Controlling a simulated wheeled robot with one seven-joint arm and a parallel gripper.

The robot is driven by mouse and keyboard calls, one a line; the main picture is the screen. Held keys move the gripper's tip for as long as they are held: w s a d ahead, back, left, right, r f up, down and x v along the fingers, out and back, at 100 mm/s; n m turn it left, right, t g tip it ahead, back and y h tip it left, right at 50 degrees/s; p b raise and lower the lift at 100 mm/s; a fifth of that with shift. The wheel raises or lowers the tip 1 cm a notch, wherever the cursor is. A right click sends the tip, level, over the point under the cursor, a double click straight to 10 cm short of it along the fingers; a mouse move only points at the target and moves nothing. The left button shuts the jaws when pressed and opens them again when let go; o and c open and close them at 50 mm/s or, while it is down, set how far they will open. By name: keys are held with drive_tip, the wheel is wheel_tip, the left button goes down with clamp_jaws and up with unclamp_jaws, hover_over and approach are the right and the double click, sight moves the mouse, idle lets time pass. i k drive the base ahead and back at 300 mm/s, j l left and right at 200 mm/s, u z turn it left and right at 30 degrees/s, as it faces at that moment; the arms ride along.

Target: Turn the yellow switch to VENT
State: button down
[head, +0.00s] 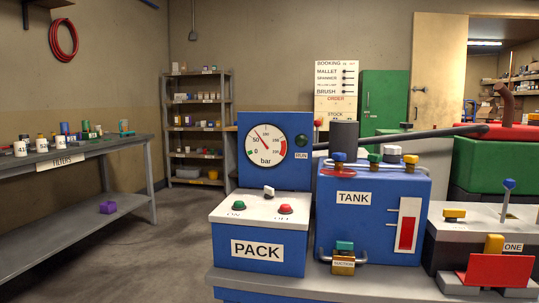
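A small yellow switch (454,213) sits on the pale top of a dark box (452,251) at the right end of the bench. A taller yellow piece (493,243) stands lower on the front of the same unit, beside a label reading ONE. I cannot tell which of the two is the task's switch. No VENT marking is readable, so I cannot tell either piece's setting. My gripper is not in view.
A lever with a blue knob (508,185) rises behind the ONE label. A red plate (499,270) stands in front. The blue TANK box (372,231) and blue PACK box (258,248) stand to the left. Open floor lies left of the bench.

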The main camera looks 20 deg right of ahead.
sight(450, 214)
drive_tip(key=z, duration=1.8)
